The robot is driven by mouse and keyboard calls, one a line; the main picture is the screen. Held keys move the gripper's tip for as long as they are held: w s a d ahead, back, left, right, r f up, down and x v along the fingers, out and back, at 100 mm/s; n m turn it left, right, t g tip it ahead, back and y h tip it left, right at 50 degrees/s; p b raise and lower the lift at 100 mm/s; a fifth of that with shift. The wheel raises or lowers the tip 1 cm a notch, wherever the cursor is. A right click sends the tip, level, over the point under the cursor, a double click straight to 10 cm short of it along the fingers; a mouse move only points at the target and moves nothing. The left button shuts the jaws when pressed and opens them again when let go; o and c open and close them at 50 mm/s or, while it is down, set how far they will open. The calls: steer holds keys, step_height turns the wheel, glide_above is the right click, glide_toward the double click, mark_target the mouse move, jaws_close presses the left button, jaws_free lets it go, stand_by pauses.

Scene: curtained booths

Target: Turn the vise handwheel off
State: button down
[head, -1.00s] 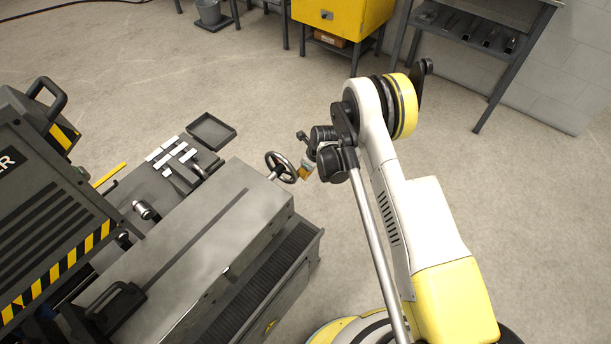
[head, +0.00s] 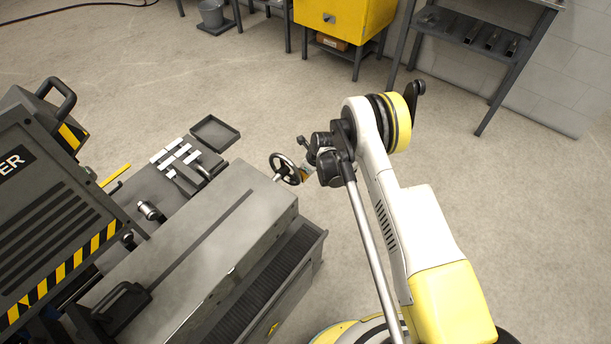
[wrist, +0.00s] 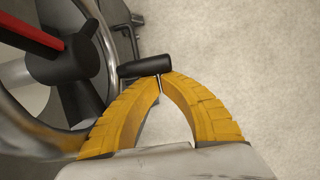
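The vise handwheel (head: 285,168) is a dark, round rim on a shaft at the right end of the grey machine bed. In the wrist view its metal rim (wrist: 112,62) and dark hub fill the left side, with a red bar at upper left. The black handle (wrist: 140,69) of the wheel sticks out to the right from the rim. My gripper (wrist: 161,77) has yellow fingers arched together, their tips nearly meeting at the handle's near side. I cannot tell whether they touch it. In the head view my gripper (head: 306,174) is right beside the wheel, partly hidden by my wrist.
The grey machine bed (head: 215,225) lies left of my arm. A dark tray (head: 214,133) and light blocks (head: 174,153) sit beyond it. A yellow cabinet (head: 345,22) and a dark workbench (head: 480,35) stand at the back. The floor between is clear.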

steer(key=shift+w+a+f+t+y, duration=0.15)
steer(key=shift+w+a+t+y, duration=0.05)
steer(key=shift+t+y, duration=0.2)
steer(key=shift+a, duration=0.1)
stand_by(0.4)
